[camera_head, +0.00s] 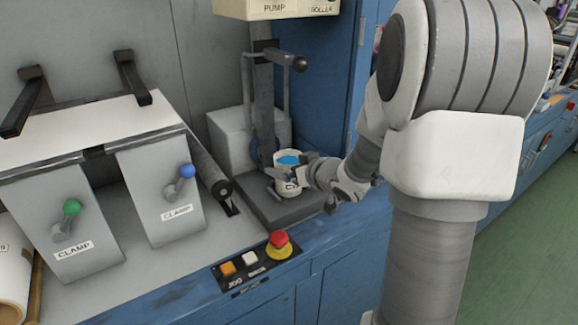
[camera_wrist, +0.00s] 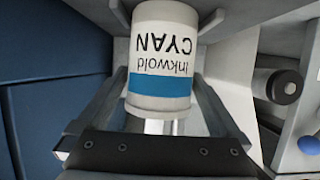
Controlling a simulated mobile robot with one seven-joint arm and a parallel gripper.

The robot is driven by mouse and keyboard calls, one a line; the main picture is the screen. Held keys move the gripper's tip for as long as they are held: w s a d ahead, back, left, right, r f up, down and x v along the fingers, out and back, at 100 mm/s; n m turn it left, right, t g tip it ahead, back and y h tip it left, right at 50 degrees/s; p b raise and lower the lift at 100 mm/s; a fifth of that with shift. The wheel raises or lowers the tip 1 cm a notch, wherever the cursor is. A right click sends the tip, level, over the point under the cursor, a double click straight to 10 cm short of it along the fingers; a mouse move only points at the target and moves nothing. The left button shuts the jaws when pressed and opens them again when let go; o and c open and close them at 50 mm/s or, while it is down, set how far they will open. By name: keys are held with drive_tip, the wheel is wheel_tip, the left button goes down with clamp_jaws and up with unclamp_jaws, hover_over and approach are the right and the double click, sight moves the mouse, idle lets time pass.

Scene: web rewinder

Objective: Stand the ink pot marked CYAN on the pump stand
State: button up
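The ink pot marked CYAN (camera_head: 290,188) is a white cylinder, open at the top with blue ink showing. It is upright, at the dark flat plate of the pump stand (camera_head: 270,213); whether its base touches the plate is unclear. In the wrist view the pot (camera_wrist: 163,30) appears upside down, with its CYAN label and blue band facing me. My gripper (camera_head: 283,174) reaches in from the right and has one finger on each side of the pot. The fingers appear to be shut on it. Part of the pot is hidden behind the near finger.
A vertical post with a black-knobbed handle (camera_head: 299,63) rises behind the pot, under the PUMP sign (camera_head: 274,8). A roller end (camera_head: 221,190) and two clamp levers lie to the left. A red stop button (camera_head: 279,240) is in front. A blue cabinet wall stands behind.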

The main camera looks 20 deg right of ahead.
drive_tip(key=shift+r, duration=0.2)
drive_tip(key=shift+s+d+r, duration=0.1)
drive_tip(key=shift+s+r, duration=0.1)
drive_tip(key=shift+s, duration=0.05)
drive_tip(key=p+v, duration=0.3)
drive_tip(key=v, duration=0.8)
drive_tip(key=shift+s+p, duration=0.2)
drive_tip(key=shift+p, duration=0.2)
drive_tip(key=shift+f, duration=0.1)
